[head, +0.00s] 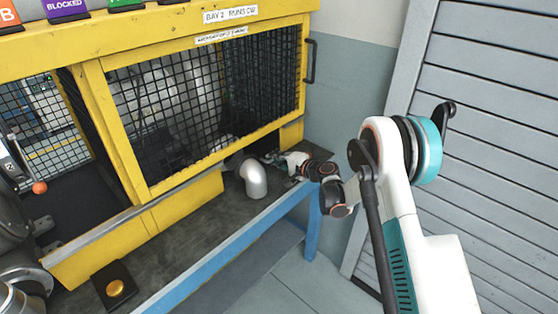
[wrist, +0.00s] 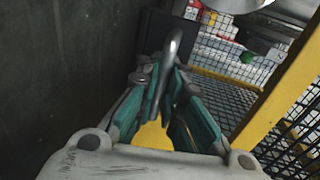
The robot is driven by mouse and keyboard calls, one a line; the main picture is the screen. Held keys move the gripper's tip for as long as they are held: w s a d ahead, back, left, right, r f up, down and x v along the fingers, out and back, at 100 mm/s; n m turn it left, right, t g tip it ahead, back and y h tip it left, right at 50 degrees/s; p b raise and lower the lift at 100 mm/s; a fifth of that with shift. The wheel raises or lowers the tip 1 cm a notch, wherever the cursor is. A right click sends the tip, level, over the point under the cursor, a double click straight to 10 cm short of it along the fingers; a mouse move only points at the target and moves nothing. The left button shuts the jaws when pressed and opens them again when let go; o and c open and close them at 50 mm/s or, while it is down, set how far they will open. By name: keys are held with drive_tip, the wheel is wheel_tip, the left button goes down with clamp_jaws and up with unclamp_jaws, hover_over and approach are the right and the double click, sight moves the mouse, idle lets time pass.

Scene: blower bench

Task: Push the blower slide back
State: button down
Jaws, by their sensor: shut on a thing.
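In the wrist view my gripper (wrist: 165,85) has its teal fingers closed around a grey bent metal handle (wrist: 174,45). I cannot tell for sure whether this handle belongs to the blower slide. In the head view my gripper (head: 276,158) reaches in low at the right end of the yellow caged housing (head: 150,180), just behind a silver pipe elbow (head: 254,180). The fingertips and the handle are too small and partly hidden there. The blower parts behind the mesh are only dimly visible.
The dark bench top (head: 200,228) has a blue front edge (head: 225,250). A box with an amber button (head: 115,288) sits front left. A yellow post (wrist: 285,100) and mesh stand close right of my gripper in the wrist view; a dark wall (wrist: 60,70) is at left.

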drive_tip(key=c, duration=2)
unclamp_jaws()
drive_tip(key=shift+s, duration=0.1)
drive_tip(key=shift+d, duration=0.1)
drive_tip(key=v, duration=1.2)
drive_tip(key=shift+r, duration=0.1)
